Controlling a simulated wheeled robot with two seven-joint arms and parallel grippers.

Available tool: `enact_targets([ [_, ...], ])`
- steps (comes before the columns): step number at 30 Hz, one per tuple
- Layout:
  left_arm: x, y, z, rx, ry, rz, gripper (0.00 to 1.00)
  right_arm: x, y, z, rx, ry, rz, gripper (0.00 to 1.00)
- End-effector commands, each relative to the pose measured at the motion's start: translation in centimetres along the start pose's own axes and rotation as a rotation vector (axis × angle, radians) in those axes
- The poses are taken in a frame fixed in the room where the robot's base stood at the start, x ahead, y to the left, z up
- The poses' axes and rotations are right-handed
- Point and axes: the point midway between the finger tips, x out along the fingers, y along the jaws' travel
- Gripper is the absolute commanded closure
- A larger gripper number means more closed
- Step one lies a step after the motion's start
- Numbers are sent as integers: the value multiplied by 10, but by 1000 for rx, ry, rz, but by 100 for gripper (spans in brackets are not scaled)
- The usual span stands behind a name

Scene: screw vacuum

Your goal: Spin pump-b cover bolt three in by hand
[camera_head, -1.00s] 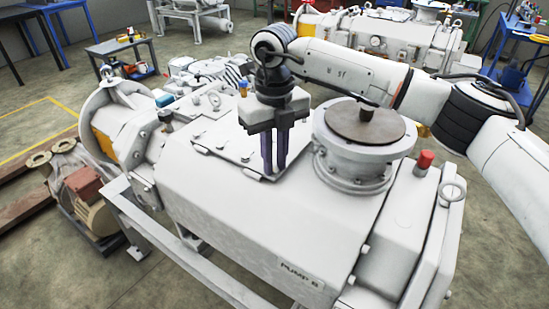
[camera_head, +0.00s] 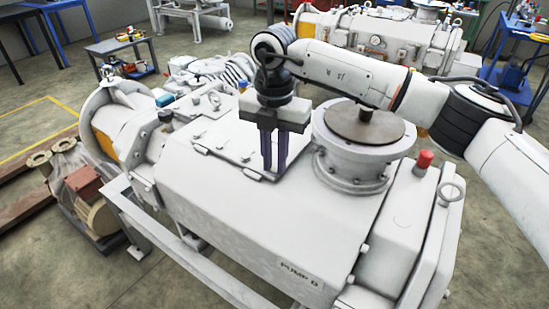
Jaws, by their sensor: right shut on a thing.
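Pump B (camera_head: 240,222) is a large white machine that fills the middle of the head view, with its name on the front. Its flat cover plate (camera_head: 225,140) lies on top, left of the round flange. My right gripper (camera_head: 274,172) points straight down at the cover's near right corner. Its dark fingers are shut on the bolt there, which the fingers hide, so I cannot tell how deep it sits. Small bolts or clips show along the cover's other edges. My left gripper is not in view.
A white flanged port with a brown round lid (camera_head: 365,125) stands just right of my right gripper. A red cap (camera_head: 425,160) and a lifting ring (camera_head: 450,192) are farther right. A small motor pump (camera_head: 85,200) sits on the floor at left. Another white pump (camera_head: 375,40) stands behind.

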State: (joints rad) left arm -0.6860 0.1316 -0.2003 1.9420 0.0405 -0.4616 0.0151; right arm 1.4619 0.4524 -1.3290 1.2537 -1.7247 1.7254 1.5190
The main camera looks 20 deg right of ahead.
Motion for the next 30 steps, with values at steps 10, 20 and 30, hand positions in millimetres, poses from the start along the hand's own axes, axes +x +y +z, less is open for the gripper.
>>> enact_targets([
  [10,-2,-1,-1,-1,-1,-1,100,-7,2,3,274,-6,12,100],
  [20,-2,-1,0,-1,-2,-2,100,-7,2,2,407,-5,13,100],
  [30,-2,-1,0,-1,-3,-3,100,-7,2,2,433,-5,14,100],
])
